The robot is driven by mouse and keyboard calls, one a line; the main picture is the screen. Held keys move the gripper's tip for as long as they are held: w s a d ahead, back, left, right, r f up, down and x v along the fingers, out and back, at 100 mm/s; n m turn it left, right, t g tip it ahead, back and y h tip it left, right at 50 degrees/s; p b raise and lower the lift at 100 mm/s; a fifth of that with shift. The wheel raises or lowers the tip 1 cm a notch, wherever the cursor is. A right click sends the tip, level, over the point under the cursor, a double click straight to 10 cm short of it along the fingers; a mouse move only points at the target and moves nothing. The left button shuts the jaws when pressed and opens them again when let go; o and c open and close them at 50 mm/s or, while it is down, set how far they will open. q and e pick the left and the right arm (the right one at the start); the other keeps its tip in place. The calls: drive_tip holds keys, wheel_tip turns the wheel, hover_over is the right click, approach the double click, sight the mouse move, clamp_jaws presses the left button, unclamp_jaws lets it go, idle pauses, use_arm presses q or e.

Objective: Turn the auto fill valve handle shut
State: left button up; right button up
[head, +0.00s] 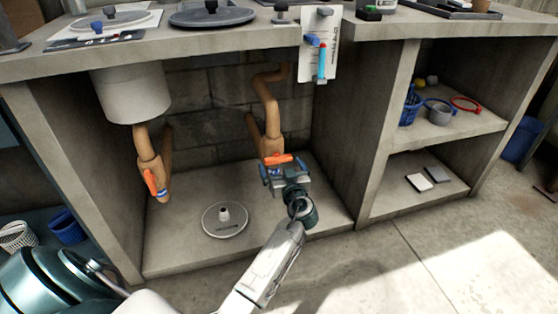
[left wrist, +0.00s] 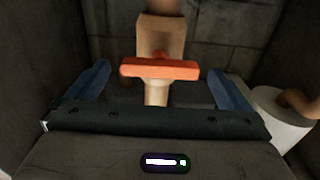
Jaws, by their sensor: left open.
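An orange valve handle (head: 278,159) sits on the tan pipe (head: 268,105) at the right of the open cabinet bay. My left gripper (head: 283,167) is at this handle, open, with its blue fingers apart. In the left wrist view the orange handle (left wrist: 160,69) lies crosswise between the two fingers, with a gap at each end. A second orange handle (head: 150,182) is on the left pipe (head: 147,150), tilted nearly along it. No readable label shows which valve is the auto fill. My right gripper is not in view.
A white cylinder (head: 131,92) hangs above the left pipe. A round grey lid (head: 225,219) lies on the cabinet floor. The counter edge (head: 200,46) overhangs the bay, and a side wall (head: 345,125) bounds it on the right. Open floor lies in front.

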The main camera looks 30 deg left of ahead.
use_arm(q)
drive_tip(key=v, duration=0.7)
drive_tip(key=shift+d+p, duration=0.15)
drive_tip(key=shift+p, duration=0.15)
